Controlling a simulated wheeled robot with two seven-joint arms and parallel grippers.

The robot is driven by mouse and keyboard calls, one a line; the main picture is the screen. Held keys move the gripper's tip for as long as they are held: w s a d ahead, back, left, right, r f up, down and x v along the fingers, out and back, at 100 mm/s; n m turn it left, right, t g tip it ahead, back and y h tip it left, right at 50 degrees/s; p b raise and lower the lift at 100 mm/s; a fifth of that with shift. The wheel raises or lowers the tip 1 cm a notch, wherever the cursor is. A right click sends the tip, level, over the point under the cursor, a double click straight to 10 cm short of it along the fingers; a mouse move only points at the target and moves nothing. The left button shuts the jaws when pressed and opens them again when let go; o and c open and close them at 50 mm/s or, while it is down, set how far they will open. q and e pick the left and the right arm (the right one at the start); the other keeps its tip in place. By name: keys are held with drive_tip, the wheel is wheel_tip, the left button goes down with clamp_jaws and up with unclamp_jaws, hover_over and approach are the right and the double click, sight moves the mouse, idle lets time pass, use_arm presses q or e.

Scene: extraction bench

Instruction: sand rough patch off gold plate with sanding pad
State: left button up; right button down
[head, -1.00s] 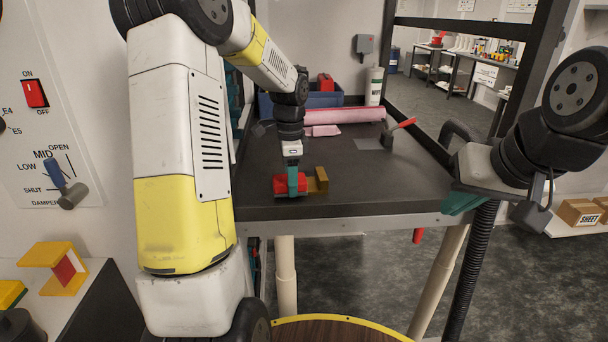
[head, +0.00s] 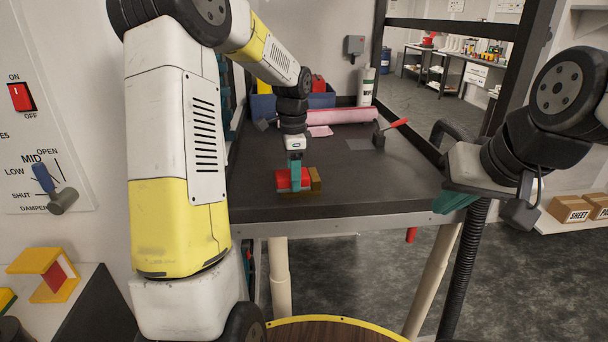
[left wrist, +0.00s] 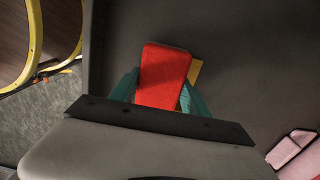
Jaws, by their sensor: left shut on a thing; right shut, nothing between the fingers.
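The red sanding pad (head: 283,182) is held in my left gripper (head: 296,179), whose teal fingers are shut on it. The pad also shows in the left wrist view (left wrist: 163,77). It lies over the gold plate (head: 300,191), close to the raised gold part (head: 316,176) at its right end; I cannot tell whether they touch. The pad covers most of the plate, and I cannot make out a rough patch. A gold edge shows beside the pad in the left wrist view (left wrist: 195,71). My right gripper (head: 455,203) is shut and empty beyond the bench's right front edge.
The dark bench top (head: 375,185) is clear around the plate. Behind are a pink roll (head: 350,116), a pink piece (head: 320,131), a red-handled tool (head: 390,129), a blue bin (head: 262,106) and a white cylinder (head: 366,87). A metal frame post stands at right.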

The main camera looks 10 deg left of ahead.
use_arm(q)
drive_tip(key=shift+r, duration=3.7)
drive_tip(key=shift+s, duration=0.1)
